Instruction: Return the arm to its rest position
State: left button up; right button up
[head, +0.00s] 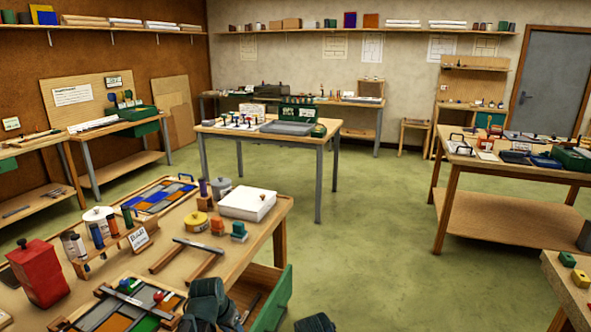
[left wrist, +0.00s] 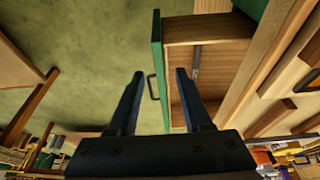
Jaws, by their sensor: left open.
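My left gripper (left wrist: 160,75) is open, with its two dark fingers spread and nothing held between them. In the left wrist view, a pulled-out wooden drawer (left wrist: 208,30) with a green front (left wrist: 157,60) and a dark bar handle (left wrist: 152,88) lies beyond the fingers. I cannot tell whether they touch it. In the head view, dark parts of my own arm (head: 208,305) show at the bottom, beside the front bench. The fingertips do not show there. The drawer's green front (head: 272,308) is just right of these parts, with a grey bar (head: 250,306) inside. My right gripper is not clearly seen.
The front bench (head: 262,218) carries a leaded panel (head: 125,308), a red box (head: 38,272), a jar rack (head: 110,240), a white stack (head: 247,204) and a yellow tin (head: 196,224). Other benches stand left, behind and right. Green floor (head: 370,255) is clear in the middle.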

pick_arm(q)
jog(key=s+d+f+g+y, duration=0.1)
jog(key=s+d, duration=0.4)
jog(key=s, duration=0.3)
jog(key=s+d+g+y, duration=0.1)
jog(key=s+d+g, duration=0.1)
jog(key=s+d, duration=0.4)
jog(key=s, duration=0.2)
jog(key=shift+s+d+f+g+y+b, duration=0.15)
jog(key=shift+s+f+g+y+b, duration=0.15)
jog(key=shift+s+f+y+b, duration=0.1)
